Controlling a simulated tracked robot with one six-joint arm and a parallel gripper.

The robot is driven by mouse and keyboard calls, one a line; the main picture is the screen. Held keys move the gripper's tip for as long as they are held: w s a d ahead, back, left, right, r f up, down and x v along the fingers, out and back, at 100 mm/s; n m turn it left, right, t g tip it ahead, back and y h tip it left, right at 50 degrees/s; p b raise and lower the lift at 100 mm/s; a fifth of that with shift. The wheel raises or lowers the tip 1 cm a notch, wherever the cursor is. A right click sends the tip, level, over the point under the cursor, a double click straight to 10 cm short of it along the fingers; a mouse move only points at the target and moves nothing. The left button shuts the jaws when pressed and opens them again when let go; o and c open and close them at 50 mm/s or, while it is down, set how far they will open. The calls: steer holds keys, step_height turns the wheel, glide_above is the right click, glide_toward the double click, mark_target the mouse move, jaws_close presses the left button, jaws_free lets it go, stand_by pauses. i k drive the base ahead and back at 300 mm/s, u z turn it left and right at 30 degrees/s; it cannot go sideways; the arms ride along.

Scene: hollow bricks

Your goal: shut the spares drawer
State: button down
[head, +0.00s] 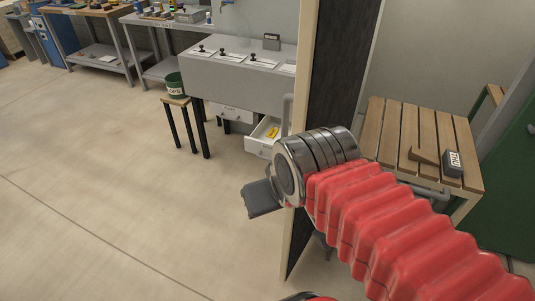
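A white drawer (258,148) stands pulled out low under the grey bench, with a yellow item (272,132) inside. Its front label is too small to read, so I cannot confirm that it is the spares drawer. Part of its right side is hidden by my arm and a grey post. Another white drawer (231,114) above and left of it looks closed or nearly so. My gripper (262,199) is a dark grey block in front of and below the open drawer in the picture, apart from it. Whether its fingers are open or shut does not show.
A dark partition (335,70) with a pale wooden edge stands just right of my gripper. A green bucket (175,83) sits on a small stool left of the drawers. A slatted wooden table (390,125) is at right. The floor at left is clear.

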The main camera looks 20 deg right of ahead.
mark_target(260, 145)
steer(key=u, duration=1.05)
steer(key=i, duration=2.4)
steer(key=z, duration=1.2)
